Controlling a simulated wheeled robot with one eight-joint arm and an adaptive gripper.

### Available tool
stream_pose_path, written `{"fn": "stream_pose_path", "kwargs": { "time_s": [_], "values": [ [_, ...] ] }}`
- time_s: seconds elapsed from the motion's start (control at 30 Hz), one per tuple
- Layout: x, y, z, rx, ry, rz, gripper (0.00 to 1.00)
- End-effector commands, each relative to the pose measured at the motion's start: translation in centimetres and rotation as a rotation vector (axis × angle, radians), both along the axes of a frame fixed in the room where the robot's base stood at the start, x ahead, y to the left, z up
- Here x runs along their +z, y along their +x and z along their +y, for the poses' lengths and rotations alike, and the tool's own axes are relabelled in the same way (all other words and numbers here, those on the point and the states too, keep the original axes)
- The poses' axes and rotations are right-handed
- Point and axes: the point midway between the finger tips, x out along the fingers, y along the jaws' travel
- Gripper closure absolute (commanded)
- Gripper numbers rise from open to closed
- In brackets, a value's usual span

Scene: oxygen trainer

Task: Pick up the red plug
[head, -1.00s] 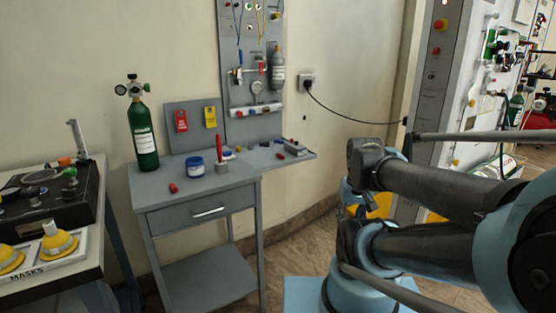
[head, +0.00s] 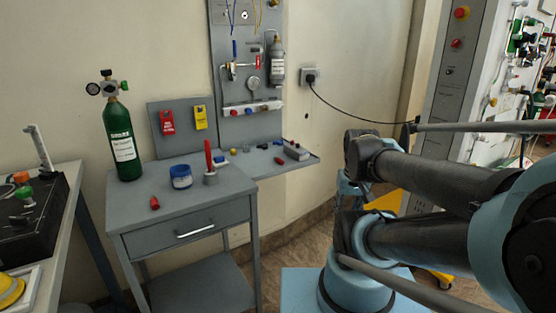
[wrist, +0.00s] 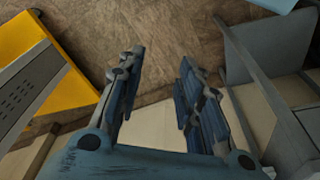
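A small red plug-like piece (head: 155,202) lies on the left front part of the grey table top (head: 130,215) in the head view. Another small red piece (head: 279,160) lies on the side shelf at the right. I cannot tell their exact shapes at this size. My gripper (wrist: 160,62) is open and empty in the wrist view, with bare floor between and beyond its fingers. It is well away from the table top, and neither red piece shows in the wrist view. My folded arm fills the right of the head view.
A black case (head: 30,210) is on the left bench. A cable (head: 355,115) hangs from a wall socket.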

Motion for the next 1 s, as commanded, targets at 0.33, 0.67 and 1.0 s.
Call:
{"fn": "stream_pose_path", "kwargs": {
  "time_s": [0.33,0.67,1.0],
  "values": [
    [0.0,0.0,0.0,0.000,0.000,0.000,0.62],
    [4.2,2.1,1.1,0.058,-0.002,0.009,0.60],
    [11.8,9.7,4.5,0.188,-0.010,0.059,0.60]
  ]
}}
